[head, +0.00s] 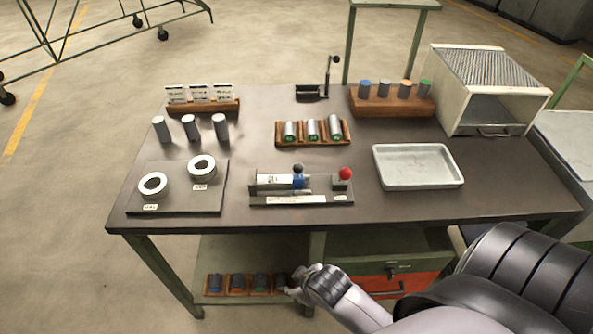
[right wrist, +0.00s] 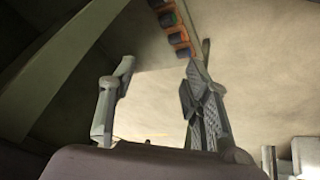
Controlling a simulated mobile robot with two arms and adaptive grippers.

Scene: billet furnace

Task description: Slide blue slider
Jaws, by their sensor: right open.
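The blue slider (head: 298,182) is a small blue block with a black knob on top. It sits on a grey fixture (head: 260,200) at the front middle of the table, at the right end of a silver cylinder (head: 271,181). A red ball knob (head: 345,173) stands at the fixture's right end. My right gripper (head: 298,284) is below the table's front edge, in front of the lower shelf and well apart from the slider. In the right wrist view its two fingers (right wrist: 160,72) are spread with nothing between them. My left gripper is not in view.
The table top (head: 300,222) overhangs my right gripper. A white tray (head: 418,184) lies right of the fixture, and a plate with two rings (head: 202,165) lies left. Cylinder racks (head: 312,142) stand behind.

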